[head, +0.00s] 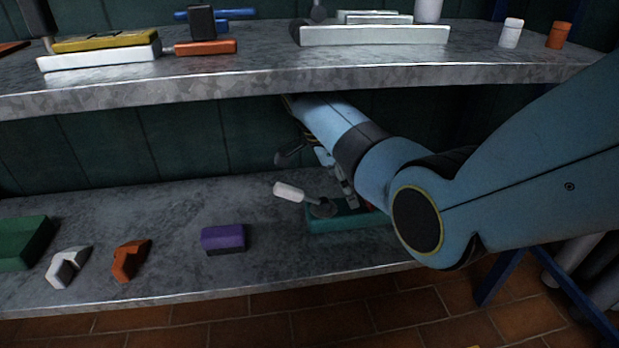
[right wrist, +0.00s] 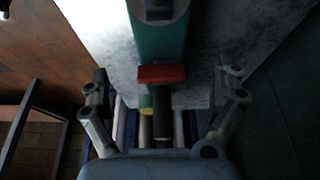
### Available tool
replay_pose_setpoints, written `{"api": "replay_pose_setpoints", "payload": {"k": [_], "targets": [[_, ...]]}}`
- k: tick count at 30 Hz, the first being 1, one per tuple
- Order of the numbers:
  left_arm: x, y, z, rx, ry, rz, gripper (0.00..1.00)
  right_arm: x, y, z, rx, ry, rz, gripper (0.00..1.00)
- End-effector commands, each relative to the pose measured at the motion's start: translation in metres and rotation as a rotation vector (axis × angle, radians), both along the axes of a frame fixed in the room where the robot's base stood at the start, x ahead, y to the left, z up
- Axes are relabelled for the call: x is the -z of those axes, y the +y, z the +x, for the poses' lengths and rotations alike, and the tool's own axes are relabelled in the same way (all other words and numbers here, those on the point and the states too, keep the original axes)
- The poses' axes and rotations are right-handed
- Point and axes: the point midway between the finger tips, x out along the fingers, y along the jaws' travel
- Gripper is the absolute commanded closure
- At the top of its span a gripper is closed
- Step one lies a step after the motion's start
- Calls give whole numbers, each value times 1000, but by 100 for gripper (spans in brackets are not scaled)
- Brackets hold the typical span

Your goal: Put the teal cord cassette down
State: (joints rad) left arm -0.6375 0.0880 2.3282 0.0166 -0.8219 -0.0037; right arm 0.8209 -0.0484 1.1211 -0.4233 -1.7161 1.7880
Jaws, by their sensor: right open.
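The teal cord cassette (head: 347,221) lies on the lower shelf, partly hidden behind my right arm. A dark disc with a white handle (head: 289,192) shows at its top. My right gripper (head: 318,178) is just above and behind the cassette, with its fingers spread. In the right wrist view the teal cassette (right wrist: 158,42) runs away from the gripper, with a red block (right wrist: 161,74) at its near end. The open fingers (right wrist: 165,80) stand apart on either side and touch nothing that I can see. My left gripper does not show.
The lower shelf (head: 175,275) also holds a purple block (head: 223,238), an orange piece (head: 130,259), a white piece (head: 67,266) and a green block (head: 22,243). Bare shelf lies between the purple block and the cassette.

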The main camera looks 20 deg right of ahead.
Motion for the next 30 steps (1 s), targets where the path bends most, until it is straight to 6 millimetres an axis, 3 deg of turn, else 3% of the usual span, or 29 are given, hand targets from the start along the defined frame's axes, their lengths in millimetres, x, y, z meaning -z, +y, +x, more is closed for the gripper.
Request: {"api": "replay_pose_setpoints", "payload": {"k": [1, 6, 12, 30], "targets": [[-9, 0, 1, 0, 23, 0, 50, -5, 15, 5, -2, -3, 2, 4], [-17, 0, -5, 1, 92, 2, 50, -2, 50, 13, -1, -1, 1, 4], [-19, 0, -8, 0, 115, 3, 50, 0, 71, 18, 0, -1, -1, 4], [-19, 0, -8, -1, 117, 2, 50, 0, 74, 18, 1, -1, -1, 4]]}}
